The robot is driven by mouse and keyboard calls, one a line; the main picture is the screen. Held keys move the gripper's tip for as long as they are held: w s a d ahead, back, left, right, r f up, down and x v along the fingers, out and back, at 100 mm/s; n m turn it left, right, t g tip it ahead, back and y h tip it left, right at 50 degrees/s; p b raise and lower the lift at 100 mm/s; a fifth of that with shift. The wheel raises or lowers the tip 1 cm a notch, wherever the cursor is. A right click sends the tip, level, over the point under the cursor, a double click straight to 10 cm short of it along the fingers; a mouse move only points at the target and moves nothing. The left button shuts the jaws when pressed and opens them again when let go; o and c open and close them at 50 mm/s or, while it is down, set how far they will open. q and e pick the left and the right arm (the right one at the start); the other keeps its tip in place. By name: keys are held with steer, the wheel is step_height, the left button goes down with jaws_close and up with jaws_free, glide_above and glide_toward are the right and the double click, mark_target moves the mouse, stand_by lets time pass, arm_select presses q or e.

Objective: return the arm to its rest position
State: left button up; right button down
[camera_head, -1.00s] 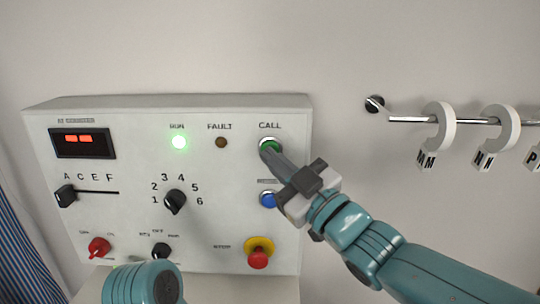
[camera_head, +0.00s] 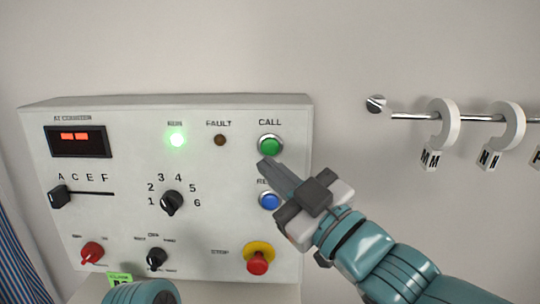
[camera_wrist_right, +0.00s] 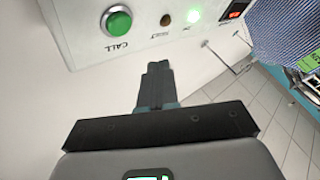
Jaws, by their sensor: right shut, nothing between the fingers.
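My right gripper (camera_head: 264,165) is shut and empty, its fingertips just below the green CALL button (camera_head: 269,146) in the head view and apart from it. In the right wrist view the shut fingers (camera_wrist_right: 157,68) point toward the panel, with the CALL button (camera_wrist_right: 117,21) up and to the left. The right arm comes in from the lower right. Part of a teal arm link of mine shows at the bottom left; the left gripper is not in view.
The white control panel (camera_head: 130,187) has a lit green RUN lamp (camera_head: 176,139), a dark FAULT lamp (camera_head: 220,140), a blue button (camera_head: 269,200), a red stop button (camera_head: 257,263), and several knobs. A rail (camera_head: 470,118) with lettered rings is at right.

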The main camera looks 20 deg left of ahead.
stand_by(0.3)
steer(key=w+d+f+m+h, duration=0.3)
steer(key=f, duration=0.8)
steer(key=w+d+f+m+h, duration=0.3)
steer(key=f, duration=0.7)
steer(key=w+d+f+m+h, duration=0.3)
steer(key=f, duration=0.8)
steer(key=s+d+f+m+g+h, duration=0.2)
steer(key=s+d+f, duration=0.15)
steer(key=f, duration=0.55)
steer(key=s+d+f+m+g+h, duration=0.1)
steer(key=s+d+f+m+g, duration=0.15)
steer(key=d+f, duration=0.45)
steer(key=s+d+f+m+g+h, duration=0.1)
steer(key=s+d+f+m+g, duration=0.1)
steer(key=s+f, duration=0.6)
steer(key=s+d+f+m+g+h, duration=0.1)
steer(key=s+d+f+m+g, duration=0.2)
steer(key=s+f, duration=0.5)
steer(key=s+m+g, duration=0.1)
steer(key=s, duration=0.4)
steer(key=shift+s+f, duration=0.3)
steer(key=shift+f, duration=0.05)
